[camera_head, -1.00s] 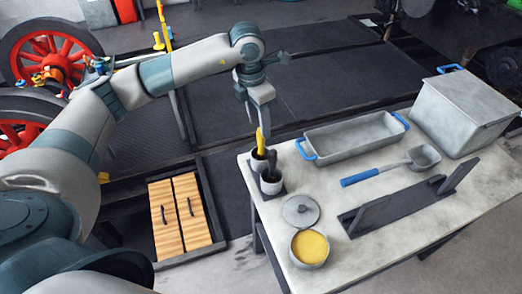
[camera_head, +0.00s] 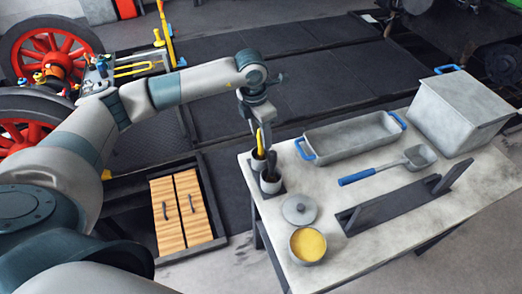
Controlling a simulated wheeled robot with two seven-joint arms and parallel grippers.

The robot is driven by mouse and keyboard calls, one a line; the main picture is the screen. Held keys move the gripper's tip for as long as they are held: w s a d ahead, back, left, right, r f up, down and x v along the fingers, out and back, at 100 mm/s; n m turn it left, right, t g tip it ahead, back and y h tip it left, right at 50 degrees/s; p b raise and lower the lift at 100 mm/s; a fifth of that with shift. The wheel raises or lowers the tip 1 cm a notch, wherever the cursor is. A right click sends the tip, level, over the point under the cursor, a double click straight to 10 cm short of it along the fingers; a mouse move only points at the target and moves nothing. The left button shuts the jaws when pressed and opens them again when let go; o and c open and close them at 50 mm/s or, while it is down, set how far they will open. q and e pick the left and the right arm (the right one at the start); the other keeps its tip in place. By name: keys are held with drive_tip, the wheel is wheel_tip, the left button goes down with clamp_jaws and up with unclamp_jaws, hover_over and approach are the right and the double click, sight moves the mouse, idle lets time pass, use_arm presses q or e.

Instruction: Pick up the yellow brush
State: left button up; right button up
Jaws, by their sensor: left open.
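Whether the fingers touch the handle is too small to tell. My right gripper does not show.
The light table (camera_head: 358,206) also holds a grey tray (camera_head: 350,142) with blue handles, a blue-handled scoop (camera_head: 385,168), a dark stand (camera_head: 405,200), a lid (camera_head: 299,208), a pot of yellow stuff (camera_head: 308,245) and a grey bin (camera_head: 462,112). Wooden doors (camera_head: 180,213) lie at left.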

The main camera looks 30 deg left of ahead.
use_arm(q)
clamp_jaws()
idle(0.3)
drive_tip(key=shift+r, duration=0.45)
wheel_tip(320, 180, up, 8)
drive_tip(key=b, duration=0.3)
drive_tip(key=shift+r, duration=0.15)
drive_tip(key=shift+r+b, duration=0.3)
drive_tip(key=shift+r, duration=0.15)
